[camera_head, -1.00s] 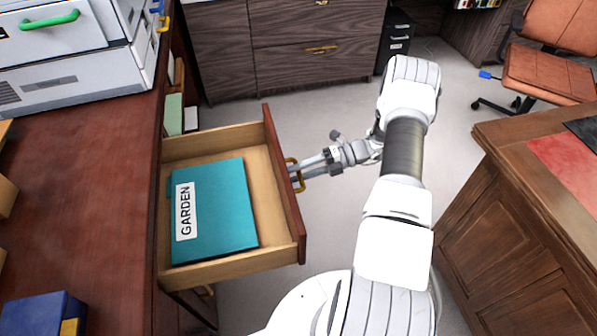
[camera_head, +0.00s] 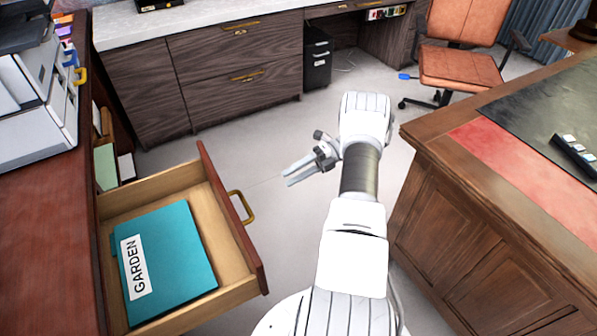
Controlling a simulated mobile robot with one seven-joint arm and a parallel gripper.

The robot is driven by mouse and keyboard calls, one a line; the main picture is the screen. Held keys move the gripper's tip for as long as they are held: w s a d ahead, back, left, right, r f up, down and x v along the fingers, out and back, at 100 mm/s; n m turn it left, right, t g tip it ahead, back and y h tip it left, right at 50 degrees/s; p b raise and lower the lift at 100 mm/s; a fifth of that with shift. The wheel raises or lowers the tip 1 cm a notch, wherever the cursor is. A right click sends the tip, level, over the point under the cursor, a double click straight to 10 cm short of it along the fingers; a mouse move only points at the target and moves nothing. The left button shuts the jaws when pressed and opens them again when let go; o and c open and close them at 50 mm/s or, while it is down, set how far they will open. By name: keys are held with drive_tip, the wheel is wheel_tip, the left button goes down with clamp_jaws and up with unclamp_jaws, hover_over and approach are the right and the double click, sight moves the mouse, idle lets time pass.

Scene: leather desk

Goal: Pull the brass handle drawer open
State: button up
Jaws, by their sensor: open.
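The wooden drawer (camera_head: 232,228) stands pulled out from the reddish desk at the left. Its brass handle (camera_head: 248,208) is on the front panel, facing right. A teal folder labelled GARDEN (camera_head: 178,258) lies inside the drawer. My gripper (camera_head: 287,179) is open and empty. It is to the right of and a little beyond the handle, clear of it, with its fingers pointing left. My white arm reaches up from the bottom of the view.
A dark wood cabinet (camera_head: 150,95) with brass handles stands at the back. A carved wooden desk (camera_head: 450,215) is close on the right. A leather chair (camera_head: 458,68) stands at the back right. Grey floor lies open between the drawer and the right desk.

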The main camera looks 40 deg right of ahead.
drive_tip(key=shift+v, duration=0.85)
